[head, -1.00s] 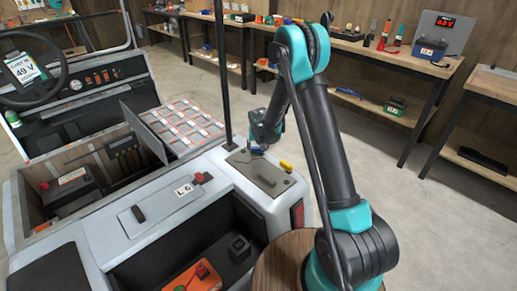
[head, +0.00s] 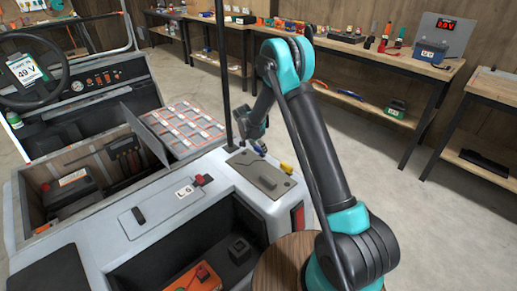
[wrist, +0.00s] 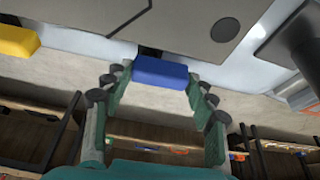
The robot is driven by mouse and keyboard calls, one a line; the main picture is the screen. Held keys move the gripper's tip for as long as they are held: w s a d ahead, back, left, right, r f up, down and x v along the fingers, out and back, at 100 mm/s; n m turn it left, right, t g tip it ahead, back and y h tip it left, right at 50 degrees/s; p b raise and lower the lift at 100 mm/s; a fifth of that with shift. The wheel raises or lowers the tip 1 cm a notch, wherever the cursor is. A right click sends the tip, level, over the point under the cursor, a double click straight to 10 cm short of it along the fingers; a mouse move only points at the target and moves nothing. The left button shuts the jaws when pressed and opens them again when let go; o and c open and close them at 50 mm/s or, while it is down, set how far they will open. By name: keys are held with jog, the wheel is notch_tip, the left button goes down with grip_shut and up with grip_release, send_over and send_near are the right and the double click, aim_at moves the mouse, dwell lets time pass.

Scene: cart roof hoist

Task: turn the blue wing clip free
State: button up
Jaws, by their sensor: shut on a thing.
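The blue wing clip (wrist: 161,72) shows in the wrist view as a short blue bar at the edge of a grey cover plate (wrist: 185,22). My gripper (wrist: 158,78) has its two fingertips at the clip's two ends and is shut on it. In the head view the blue clip (head: 260,147) is a small spot at the plate's far edge, beside my gripper (head: 252,138), which partly hides it. The grey plate (head: 257,177) lies flat on the cart's rear corner.
A yellow clip (head: 286,168) sits at the plate's right edge; it also shows in the wrist view (wrist: 18,41). A dark upright post (head: 224,80) stands close left of my gripper. Workbenches (head: 390,60) line the back, with open floor between.

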jog(key=shift+m, duration=0.4)
jog(key=o, duration=1.2)
jog(key=shift+c, duration=0.2)
jog(key=v, duration=1.2)
jog(key=shift+w+a, duration=0.1)
